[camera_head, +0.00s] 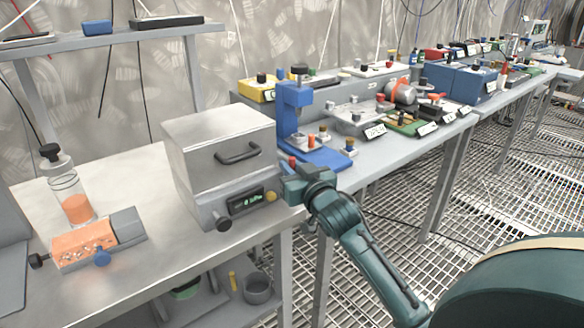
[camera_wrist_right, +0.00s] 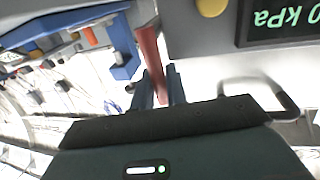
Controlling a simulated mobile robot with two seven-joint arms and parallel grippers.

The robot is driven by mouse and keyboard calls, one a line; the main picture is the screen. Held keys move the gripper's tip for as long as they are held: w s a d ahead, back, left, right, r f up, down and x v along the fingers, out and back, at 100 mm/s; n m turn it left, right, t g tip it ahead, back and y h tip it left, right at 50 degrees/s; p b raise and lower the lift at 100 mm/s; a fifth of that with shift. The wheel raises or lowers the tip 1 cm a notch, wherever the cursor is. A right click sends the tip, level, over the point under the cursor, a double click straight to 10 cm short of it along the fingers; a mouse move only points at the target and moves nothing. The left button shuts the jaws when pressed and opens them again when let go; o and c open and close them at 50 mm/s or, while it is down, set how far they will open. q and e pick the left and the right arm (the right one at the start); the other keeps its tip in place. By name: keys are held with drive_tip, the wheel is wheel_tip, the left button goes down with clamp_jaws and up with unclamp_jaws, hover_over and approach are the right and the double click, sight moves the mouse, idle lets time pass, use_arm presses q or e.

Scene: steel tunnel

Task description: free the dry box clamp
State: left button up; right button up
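The dry box (camera_head: 222,140) is a grey metal box with a dark handle on its front and a small green-lit display (camera_head: 246,201) below. The display also shows at the upper right of the right wrist view (camera_wrist_right: 283,22), reading in kPa. A red clamp lever (camera_wrist_right: 149,48) stands beside the box; its tip (camera_head: 292,161) shows at the box's right side. My right gripper (camera_wrist_right: 160,88) is at the box's right front corner, its two fingers either side of the lever and apparently closed on it. In the head view my gripper (camera_head: 299,183) hides most of the lever. My left gripper is not in view.
A blue press stand (camera_head: 288,108) stands close behind my right gripper. A glass jar (camera_head: 70,190) and an orange block (camera_head: 84,243) sit left of the box. More equipment fills the benches to the right. The bench front (camera_head: 170,262) is bare.

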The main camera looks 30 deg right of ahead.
clamp_jaws()
